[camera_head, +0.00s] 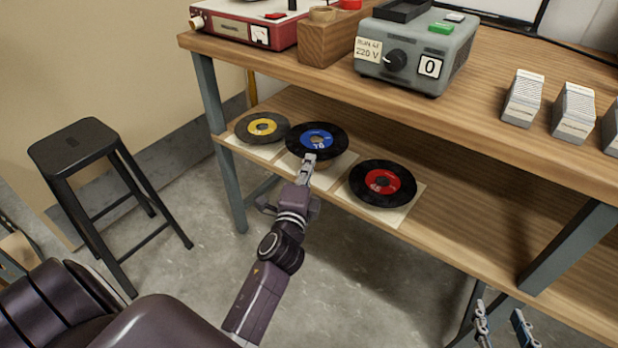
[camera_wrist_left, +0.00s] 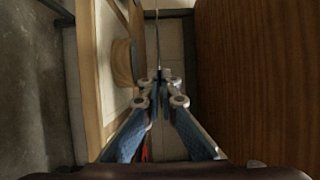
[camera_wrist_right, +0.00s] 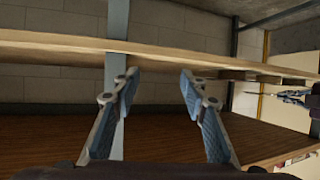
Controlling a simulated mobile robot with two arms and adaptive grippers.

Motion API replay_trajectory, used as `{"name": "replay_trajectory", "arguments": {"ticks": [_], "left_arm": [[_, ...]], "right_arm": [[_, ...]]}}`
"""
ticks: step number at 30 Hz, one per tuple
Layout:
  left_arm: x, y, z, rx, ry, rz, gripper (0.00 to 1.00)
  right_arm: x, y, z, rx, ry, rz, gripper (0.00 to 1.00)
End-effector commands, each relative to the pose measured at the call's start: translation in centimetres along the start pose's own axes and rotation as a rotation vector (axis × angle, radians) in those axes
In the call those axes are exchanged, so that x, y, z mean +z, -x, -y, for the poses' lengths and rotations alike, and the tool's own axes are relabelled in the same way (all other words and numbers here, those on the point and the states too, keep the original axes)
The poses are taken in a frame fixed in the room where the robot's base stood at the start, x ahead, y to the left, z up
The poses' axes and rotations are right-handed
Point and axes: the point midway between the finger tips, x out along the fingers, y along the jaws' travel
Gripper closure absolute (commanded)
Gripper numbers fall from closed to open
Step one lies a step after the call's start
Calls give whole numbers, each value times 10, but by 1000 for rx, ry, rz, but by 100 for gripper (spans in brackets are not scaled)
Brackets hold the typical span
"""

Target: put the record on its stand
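A black record with a blue label (camera_head: 317,141) is on the lower shelf side, level and seemingly raised above a pale square (camera_head: 332,176). My left gripper (camera_head: 309,160) reaches its near edge. In the left wrist view, my left gripper's fingertips (camera_wrist_left: 161,76) are nearly together on a thin edge-on line, the record (camera_wrist_left: 157,40). A round wooden piece (camera_wrist_left: 124,62) shows beside it, a possible stand; the head view shows only a brown sliver under the record. My right gripper (camera_wrist_right: 157,76) is open and empty; it also shows at the lower right of the head view (camera_head: 502,328).
A yellow-label record (camera_head: 262,127) and a red-label record (camera_head: 382,184) lie either side over pale squares. The upper board (camera_head: 480,105) overhangs the shelf, carrying a wooden block (camera_head: 328,45) and a grey device (camera_head: 415,55). The lower shelf's right side is clear. A black stool (camera_head: 75,140) stands left.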

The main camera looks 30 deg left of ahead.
Motion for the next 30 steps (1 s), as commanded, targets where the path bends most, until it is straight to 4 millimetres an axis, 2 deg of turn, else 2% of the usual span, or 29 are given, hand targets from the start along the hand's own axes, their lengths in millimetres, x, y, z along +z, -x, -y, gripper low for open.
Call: {"name": "replay_trajectory", "arguments": {"ticks": [5,11,15,18,22,30], "left_arm": [[0,0,-6,0,0,0,100],[0,0,-22,0,3,0,100],[0,0,-32,0,1,1,100],[0,0,-36,0,1,0,100],[0,0,-39,0,2,0,100],[0,0,-38,0,1,0,100]], "right_arm": [[-14,-2,2,-4,0,-62,60],[-60,-1,8,-16,-1,-273,60],[-94,8,12,-26,-4,-429,60],[-111,15,14,-30,-6,-509,60],[-122,20,15,-33,-7,-561,60],[-124,22,15,-33,-7,-570,60]]}}
